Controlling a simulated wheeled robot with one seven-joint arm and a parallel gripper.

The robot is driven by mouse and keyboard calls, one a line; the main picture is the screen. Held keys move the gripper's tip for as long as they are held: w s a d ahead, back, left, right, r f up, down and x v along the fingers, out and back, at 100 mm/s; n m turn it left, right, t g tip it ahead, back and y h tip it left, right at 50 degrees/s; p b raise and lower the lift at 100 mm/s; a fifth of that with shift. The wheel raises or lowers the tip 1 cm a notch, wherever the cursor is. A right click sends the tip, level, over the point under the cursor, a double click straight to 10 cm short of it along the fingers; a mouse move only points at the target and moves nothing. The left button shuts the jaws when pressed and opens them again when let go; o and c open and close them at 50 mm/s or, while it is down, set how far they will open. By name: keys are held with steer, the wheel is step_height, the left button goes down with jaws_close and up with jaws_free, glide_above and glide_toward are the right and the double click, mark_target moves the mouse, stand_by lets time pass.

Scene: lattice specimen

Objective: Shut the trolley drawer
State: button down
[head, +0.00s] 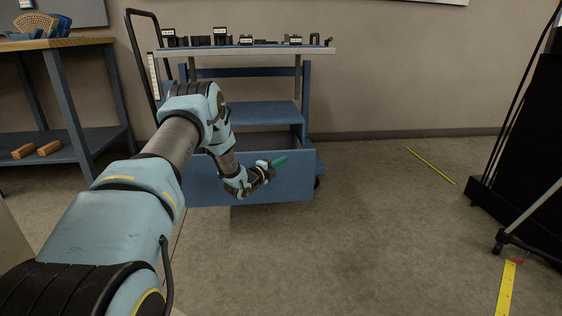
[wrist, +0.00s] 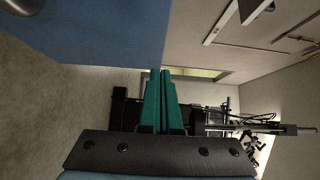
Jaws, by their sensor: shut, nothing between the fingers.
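The blue trolley (head: 265,112) stands against the back wall. Its low drawer (head: 292,183) is pulled out toward me, with its broad blue front facing me and part of its inside showing above the front's top edge. My gripper (head: 279,162) is in front of the drawer's right half, near the top edge, with its green fingers shut, empty and pointing right. In the wrist view the closed fingers (wrist: 160,100) point past a blue panel (wrist: 100,30), probably the drawer front. I cannot tell whether they touch. My arm hides the drawer's left part.
Several small dark items (head: 221,36) stand on the trolley's top. A workbench (head: 62,42) with wooden blocks (head: 35,150) on its lower shelf is at left. A black stand (head: 525,150) is at right. A yellow stick (head: 430,165) lies on otherwise clear floor between trolley and stand.

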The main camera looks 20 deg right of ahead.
mark_target(288, 153)
steer(key=shift+w+d+b, duration=0.2)
steer(key=shift+w+b, duration=0.05)
steer(key=shift+w, duration=0.45)
steer(key=shift+w+d+b, duration=0.25)
steer(key=shift+w, duration=0.45)
steer(key=shift+w+d+b, duration=0.2)
steer(key=shift+w+b, duration=0.05)
steer(key=shift+w, duration=0.45)
